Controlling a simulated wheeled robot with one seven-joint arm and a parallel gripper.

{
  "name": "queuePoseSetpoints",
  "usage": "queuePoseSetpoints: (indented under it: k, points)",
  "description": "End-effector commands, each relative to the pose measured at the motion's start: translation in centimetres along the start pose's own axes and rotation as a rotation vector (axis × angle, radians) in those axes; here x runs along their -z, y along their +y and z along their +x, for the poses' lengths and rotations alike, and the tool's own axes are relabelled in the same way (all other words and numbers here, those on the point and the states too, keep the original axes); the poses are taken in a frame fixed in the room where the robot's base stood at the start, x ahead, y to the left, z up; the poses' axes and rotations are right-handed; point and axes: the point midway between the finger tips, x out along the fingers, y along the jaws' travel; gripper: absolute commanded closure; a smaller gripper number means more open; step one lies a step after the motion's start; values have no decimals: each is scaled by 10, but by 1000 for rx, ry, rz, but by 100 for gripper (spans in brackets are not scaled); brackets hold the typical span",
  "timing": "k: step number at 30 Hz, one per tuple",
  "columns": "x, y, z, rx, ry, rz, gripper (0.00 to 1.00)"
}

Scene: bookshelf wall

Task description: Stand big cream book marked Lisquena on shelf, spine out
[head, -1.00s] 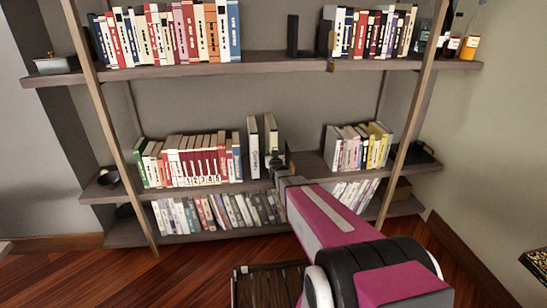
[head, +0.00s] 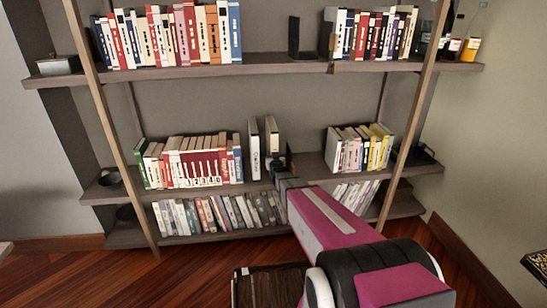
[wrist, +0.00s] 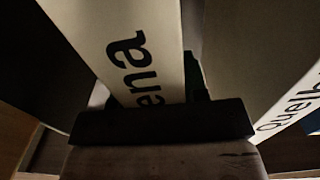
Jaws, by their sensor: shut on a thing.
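The big cream Lisquena book (head: 271,134) stands upright at the middle-shelf gap, just right of another cream book. My gripper (head: 275,160) is shut on its lower part. In the wrist view its cream spine (wrist: 128,40) shows the letters "ena" and runs down behind the dark gripper part (wrist: 160,122). The spine faces out towards me. The gripper hides the book's bottom, so I cannot tell whether it touches the shelf (head: 308,168).
The neighbouring cream book (head: 255,150) stands close on the left; its "Quelb" lettering (wrist: 290,108) shows in the wrist view. A packed row (head: 190,160) lies further left. More books (head: 358,148) stand to the right, with bare shelf between. The upper shelf (head: 270,66) runs above.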

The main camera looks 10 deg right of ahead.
Motion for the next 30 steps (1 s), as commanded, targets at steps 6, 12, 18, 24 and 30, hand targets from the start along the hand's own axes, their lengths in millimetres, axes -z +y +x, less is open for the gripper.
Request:
queuePoseSetpoints:
  k: [6,12,18,24,30]
  points:
    - [3,0,0,0,10,0,100]
    - [3,0,0,0,10,0,100]
    - [1,0,0,0,10,0,100]
    - [-1,0,0,0,10,0,100]
    - [-2,0,0,0,6,0,30]
